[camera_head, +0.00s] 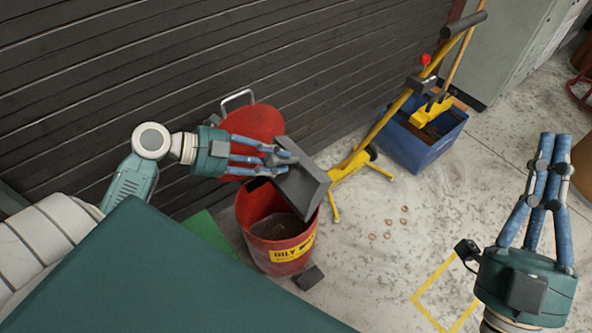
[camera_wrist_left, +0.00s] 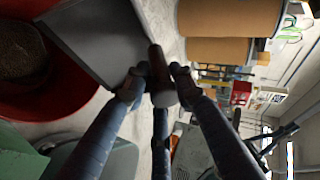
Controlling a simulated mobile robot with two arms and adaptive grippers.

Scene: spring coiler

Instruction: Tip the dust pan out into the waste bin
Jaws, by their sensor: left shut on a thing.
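The dark grey dust pan (camera_head: 306,187) is steeply tilted over the right part of the red waste bin's mouth. My left gripper (camera_head: 283,157) is shut on its handle. The left wrist view shows the dark cylindrical handle (camera_wrist_left: 160,78) between my fingers and a flat grey face of the pan (camera_wrist_left: 105,38). I cannot tell whether anything is left in the pan. The red waste bin (camera_head: 262,258) stands upright, its red lid (camera_head: 252,122) raised behind it. Brownish matter shows inside the bin (camera_wrist_left: 14,50). My right gripper (camera_head: 552,140) is away at the right, empty, its fingers close together.
A yellow-framed tool (camera_head: 375,135) stands right of the bin, beside a blue crate (camera_head: 428,147). Several small copper-coloured rings (camera_head: 388,222) lie on the floor. A small dark block (camera_head: 309,278) lies by the bin's foot. A dark slatted wall (camera_head: 110,75) runs behind. Concrete floor is open at the right.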

